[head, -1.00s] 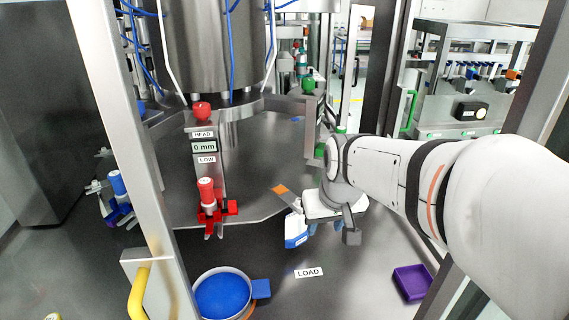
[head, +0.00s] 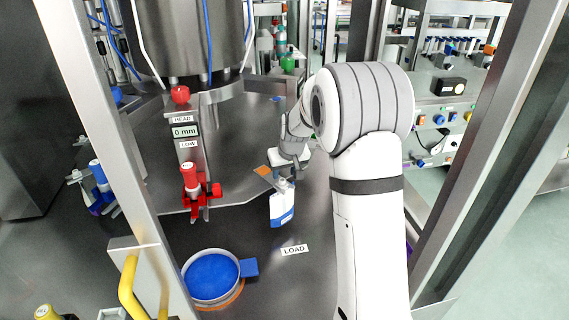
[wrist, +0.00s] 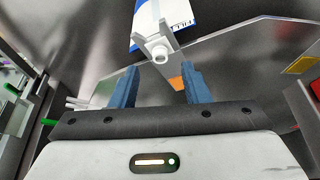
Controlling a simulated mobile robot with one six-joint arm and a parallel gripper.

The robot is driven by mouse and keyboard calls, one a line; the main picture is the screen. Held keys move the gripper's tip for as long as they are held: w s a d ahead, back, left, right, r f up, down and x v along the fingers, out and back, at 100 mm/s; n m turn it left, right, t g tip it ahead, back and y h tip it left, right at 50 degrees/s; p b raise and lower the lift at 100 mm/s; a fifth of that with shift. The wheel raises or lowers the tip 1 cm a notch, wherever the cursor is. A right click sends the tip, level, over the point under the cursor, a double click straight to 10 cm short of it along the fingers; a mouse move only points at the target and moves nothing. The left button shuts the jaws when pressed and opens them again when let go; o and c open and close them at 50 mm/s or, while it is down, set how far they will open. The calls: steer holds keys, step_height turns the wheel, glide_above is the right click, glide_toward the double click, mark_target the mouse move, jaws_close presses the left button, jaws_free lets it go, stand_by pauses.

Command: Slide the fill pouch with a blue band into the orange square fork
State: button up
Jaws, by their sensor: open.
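The fill pouch (head: 282,207) is white with a blue band low down. It hangs upright by its spout at the fork of the plate with the orange square (head: 262,171). In the wrist view the pouch (wrist: 160,22) is at the top, its round white spout between the grey fork prongs (wrist: 177,45); the orange square (wrist: 176,83) shows just below. My gripper (wrist: 160,70) is open, its two blue fingers apart, with the spout visible beyond their tips. In the head view my gripper sits just above and behind the pouch, and its fingers are partly hidden.
A red fork holds a red bottle (head: 191,178) to the left, and a blue bottle (head: 98,175) stands further left. A blue-filled round pan (head: 212,275) is at the front. A LOAD label (head: 294,250) lies before the pouch. Steel posts (head: 105,150) flank the machine.

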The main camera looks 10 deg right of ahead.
mark_target(282, 180)
steer(key=shift+p+x, duration=0.4)
steer(key=shift+x, duration=1.65)
jaws_close()
jaws_free()
steer(key=shift+r, duration=0.1)
steer(key=shift+b+v, duration=1)
steer(key=shift+v, duration=2.8)
